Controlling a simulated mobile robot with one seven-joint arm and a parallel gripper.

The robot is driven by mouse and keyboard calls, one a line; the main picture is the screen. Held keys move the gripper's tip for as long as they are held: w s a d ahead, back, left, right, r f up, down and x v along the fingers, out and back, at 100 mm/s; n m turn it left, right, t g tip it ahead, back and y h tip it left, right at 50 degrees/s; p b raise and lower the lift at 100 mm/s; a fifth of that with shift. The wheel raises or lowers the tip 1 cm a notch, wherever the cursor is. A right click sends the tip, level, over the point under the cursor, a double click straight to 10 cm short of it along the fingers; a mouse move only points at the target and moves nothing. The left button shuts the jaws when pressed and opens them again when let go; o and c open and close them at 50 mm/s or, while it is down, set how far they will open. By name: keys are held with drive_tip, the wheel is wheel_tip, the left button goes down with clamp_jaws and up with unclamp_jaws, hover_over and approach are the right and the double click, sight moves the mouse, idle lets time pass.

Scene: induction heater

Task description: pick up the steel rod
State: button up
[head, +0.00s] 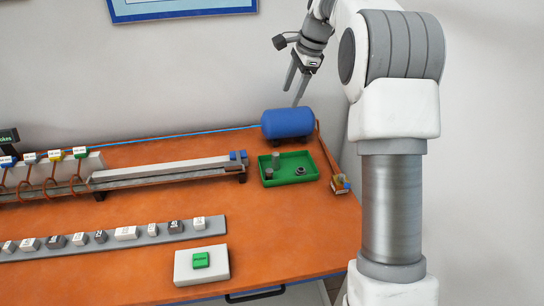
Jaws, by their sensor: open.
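A green tray (312,176) on the orange table holds several small metal pieces. A light grey upright cylinder (276,158) stands at its back left and looks most like the steel rod. A shorter, darker piece (269,173) stands in front of it, and a dark ring-like piece (300,171) lies to the right. The pieces are small, so I cannot be sure of their kinds. My gripper (293,96) is open and empty, pointing down, well above the table and above the blue cylinder behind the tray.
The blue cylinder (287,124) lies behind the tray. A long rail with a pale bar (160,170) runs left of it. A copper-coloured pipe (328,157) passes on the right. A grey strip of labelled blocks (188,233) and a white box with a green button (201,265) are in front.

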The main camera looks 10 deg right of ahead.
drive_tip(key=w+d+f+m, duration=0.2)
drive_tip(key=w+f+m, duration=0.1)
drive_tip(key=w+f, duration=0.3)
drive_tip(key=m+y, duration=0.1)
drive_tip(key=m, duration=0.2)
approach(276, 154)
drive_tip(key=shift+g+y, duration=0.3)
drive_tip(key=shift+g, duration=0.1)
drive_tip(key=f, duration=0.1)
drive_tip(key=w+f+b, duration=0.1)
drive_tip(key=f, duration=0.1)
drive_tip(key=w+a+f, duration=0.1)
drive_tip(key=f, duration=0.1)
drive_tip(key=shift+w+b, duration=0.1)
drive_tip(key=shift+b, duration=0.2)
drive_tip(key=x, duration=0.5)
drive_tip(key=shift+s+a+f, duration=0.15)
drive_tip(key=shift+s+a, duration=0.1)
drive_tip(key=shift+s, duration=0.05)
clamp_jaws()
